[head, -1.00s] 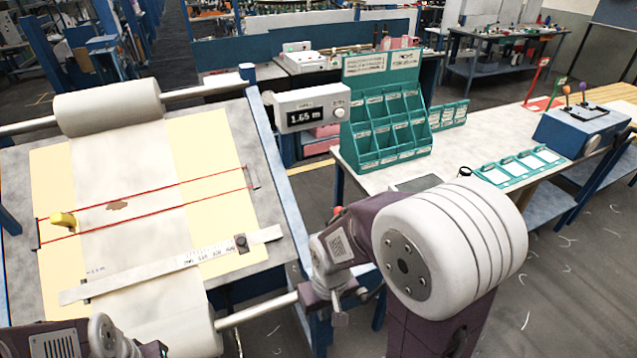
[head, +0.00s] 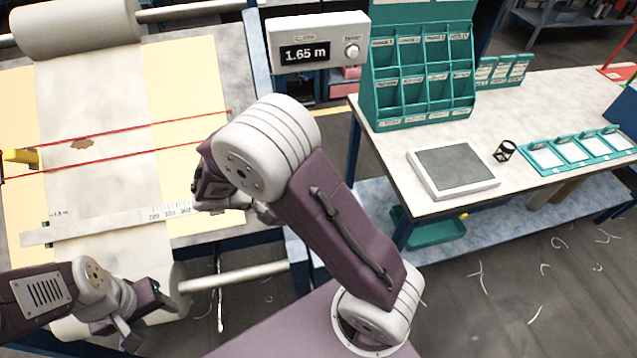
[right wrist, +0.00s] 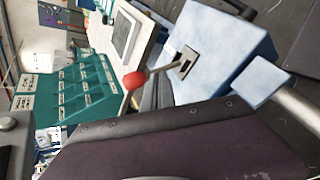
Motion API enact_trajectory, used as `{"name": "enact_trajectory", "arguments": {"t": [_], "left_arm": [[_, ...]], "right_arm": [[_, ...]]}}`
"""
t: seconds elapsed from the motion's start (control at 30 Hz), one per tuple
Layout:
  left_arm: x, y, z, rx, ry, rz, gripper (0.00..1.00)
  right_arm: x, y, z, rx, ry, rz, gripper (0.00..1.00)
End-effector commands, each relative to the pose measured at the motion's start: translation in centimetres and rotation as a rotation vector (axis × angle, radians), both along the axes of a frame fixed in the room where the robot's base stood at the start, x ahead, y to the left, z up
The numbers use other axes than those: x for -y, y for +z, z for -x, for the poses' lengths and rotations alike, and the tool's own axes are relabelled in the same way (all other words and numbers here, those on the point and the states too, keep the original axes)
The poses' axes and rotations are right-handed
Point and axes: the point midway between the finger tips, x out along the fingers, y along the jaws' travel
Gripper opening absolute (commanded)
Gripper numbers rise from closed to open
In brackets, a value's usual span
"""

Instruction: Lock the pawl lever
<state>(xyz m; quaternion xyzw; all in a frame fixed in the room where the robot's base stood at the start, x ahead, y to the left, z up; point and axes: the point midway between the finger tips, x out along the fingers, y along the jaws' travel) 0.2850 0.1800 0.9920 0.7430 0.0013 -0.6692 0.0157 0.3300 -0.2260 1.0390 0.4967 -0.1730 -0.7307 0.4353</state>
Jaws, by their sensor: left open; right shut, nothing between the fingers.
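The pawl lever shows in the right wrist view as a thin metal rod with a red knob (right wrist: 133,81). It comes out of a slot in a pale blue housing (right wrist: 215,50) and leans to the left. I cannot make out the lever in the head view. My right gripper (head: 222,195) is over the inspection board's right part, shut and empty, partly hidden behind my own arm; its fingers do not show in the right wrist view. My left gripper (head: 135,318) is open and empty at the lower left, by the front roller.
The sloped board carries a pale cloth (head: 95,100), a ruler (head: 120,222) and red lines. A length display (head: 318,45) stands behind it. To the right, a worktable holds a green bin rack (head: 422,75) and a grey pad (head: 455,168). A roller bar (head: 240,278) crosses low in front.

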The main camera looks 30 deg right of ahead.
Motion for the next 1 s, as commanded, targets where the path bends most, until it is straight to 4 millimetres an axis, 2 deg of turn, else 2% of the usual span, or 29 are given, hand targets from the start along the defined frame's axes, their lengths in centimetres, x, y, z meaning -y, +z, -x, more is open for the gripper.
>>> {"name": "enact_trajectory", "arguments": {"t": [0.03,0.1,0.23,0.37,0.6,0.77,1.0], "left_arm": [[0.0,-1.2,0.0,0.000,0.000,0.000,0.54],[0.0,-2.0,0.0,0.000,0.000,0.000,0.54],[0.0,-2.8,0.0,0.000,0.000,0.000,0.54],[0.0,-2.8,0.0,0.000,0.000,0.000,0.54],[0.0,-2.7,0.0,0.000,0.000,0.000,0.54],[0.0,-2.5,0.0,0.000,0.000,0.000,0.54],[0.0,-1.7,0.0,0.000,0.000,0.000,0.54]], "right_arm": [[-0.8,-0.9,-1.2,0.006,0.055,0.070,0.00],[-2.0,-0.9,-3.0,0.030,0.132,0.176,0.00],[-4.3,-0.6,-5.3,0.086,0.237,0.316,0.00],[-5.1,-0.2,-6.0,0.110,0.271,0.361,0.00],[-5.1,0.0,-6.0,0.111,0.270,0.361,0.00],[-4.1,-0.2,-6.2,0.110,0.267,0.361,0.00],[0.7,-1.3,-6.8,0.105,0.264,0.362,0.00]]}}
